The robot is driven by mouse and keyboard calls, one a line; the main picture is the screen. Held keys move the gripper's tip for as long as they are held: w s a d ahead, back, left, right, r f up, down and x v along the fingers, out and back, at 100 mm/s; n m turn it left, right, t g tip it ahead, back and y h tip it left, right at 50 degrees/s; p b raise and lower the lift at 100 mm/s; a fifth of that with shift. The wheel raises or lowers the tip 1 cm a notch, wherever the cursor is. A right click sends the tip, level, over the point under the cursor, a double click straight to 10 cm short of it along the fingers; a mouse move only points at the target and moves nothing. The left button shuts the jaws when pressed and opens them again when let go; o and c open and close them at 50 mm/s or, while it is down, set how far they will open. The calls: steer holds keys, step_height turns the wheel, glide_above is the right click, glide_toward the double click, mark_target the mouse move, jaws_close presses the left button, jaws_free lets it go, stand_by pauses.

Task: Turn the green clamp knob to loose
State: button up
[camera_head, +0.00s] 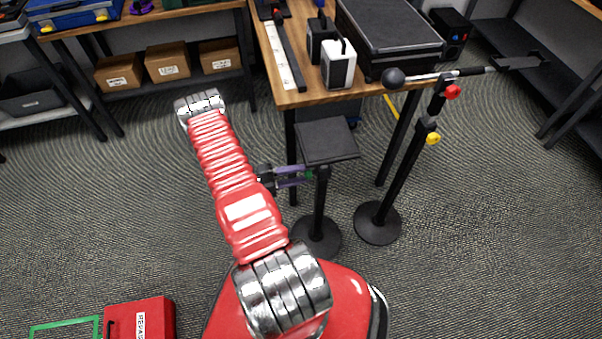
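A small green spot, which looks like the green clamp knob (309,174), shows at the left side of a black pole stand (319,205), just below its square top plate (327,141). My gripper (304,176) reaches in from the left, with its purple-grey fingers pointing right at the knob. The fingertips are at the knob and largely cover it. I cannot tell whether they are closed on it or only around it. The knob's turn position is too small to read.
A second stand (402,170) with a red knob (452,92), a yellow knob (433,138) and a ball-ended rod (393,77) stands close on the right. A wooden table (291,98) is behind. A red box (140,318) lies at lower left.

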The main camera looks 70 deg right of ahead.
steer(key=o, duration=0.3)
steer(key=shift+r, duration=0.1)
steer(key=shift+o, duration=0.2)
steer(key=v, duration=1.4)
stand_by(0.3)
